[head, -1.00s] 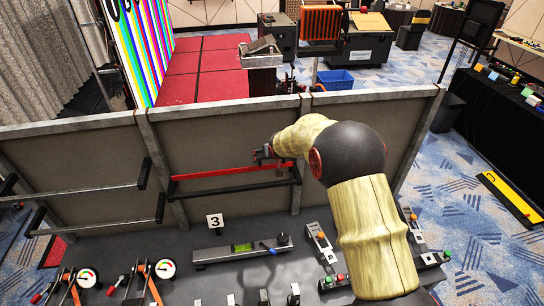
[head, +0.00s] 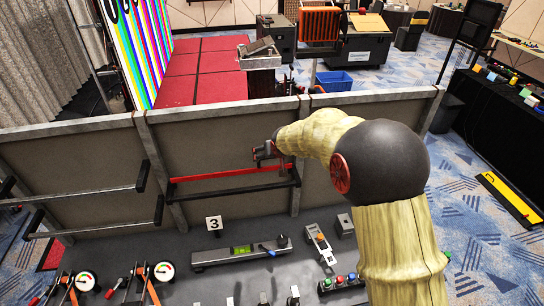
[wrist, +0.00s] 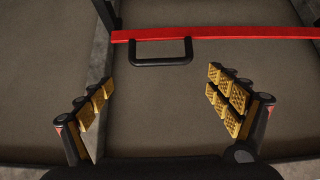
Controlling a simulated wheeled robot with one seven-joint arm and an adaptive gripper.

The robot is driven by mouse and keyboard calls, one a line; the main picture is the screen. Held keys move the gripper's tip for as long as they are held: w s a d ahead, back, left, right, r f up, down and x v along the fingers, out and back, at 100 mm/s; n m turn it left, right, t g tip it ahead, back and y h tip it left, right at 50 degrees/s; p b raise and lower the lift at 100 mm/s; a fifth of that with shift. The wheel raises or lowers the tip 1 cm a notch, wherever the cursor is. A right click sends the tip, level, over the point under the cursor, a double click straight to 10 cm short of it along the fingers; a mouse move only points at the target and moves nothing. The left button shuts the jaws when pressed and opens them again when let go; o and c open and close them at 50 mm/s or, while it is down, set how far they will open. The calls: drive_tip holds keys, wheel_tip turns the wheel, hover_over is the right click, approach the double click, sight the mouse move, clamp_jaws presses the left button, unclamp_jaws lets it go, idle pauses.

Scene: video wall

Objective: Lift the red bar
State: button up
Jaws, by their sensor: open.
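The red bar (head: 225,173) lies level across the middle panel of the grey partition, above a dark lower bar (head: 232,190). In the wrist view the red bar (wrist: 240,32) crosses the top of the picture, with a black loop handle (wrist: 161,51) on it. My gripper (head: 265,152) is near the right part of the bar in the head view, partly hidden by my arm. In the wrist view my gripper (wrist: 160,100) is open and empty. Its yellow-padded fingers are wide apart, with the handle ahead between their lines and apart from them.
The grey partition (head: 210,135) has metal posts and further bars (head: 90,192) on its left panel. Below stands a bench with a number 3 sign (head: 214,223), a level-like device (head: 240,253), gauges (head: 165,270) and button boxes (head: 342,283).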

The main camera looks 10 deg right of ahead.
drive_tip(key=v, duration=0.3)
drive_tip(key=shift+s+r, duration=0.15)
idle(0.4)
drive_tip(key=s+d+f+g+b, duration=0.1)
drive_tip(key=s+f+b, duration=0.3)
drive_tip(key=s+b, duration=0.4)
drive_tip(key=s+d+f+g+b, duration=0.1)
drive_tip(key=s+d+f+b, duration=0.2)
drive_tip(key=s+b, duration=0.6)
drive_tip(key=s+d+f+b, duration=0.2)
drive_tip(key=s+f+b, duration=0.4)
drive_tip(key=s, duration=2.2)
drive_tip(key=b, duration=0.2)
drive_tip(key=shift+s+f+g+b, duration=0.4)
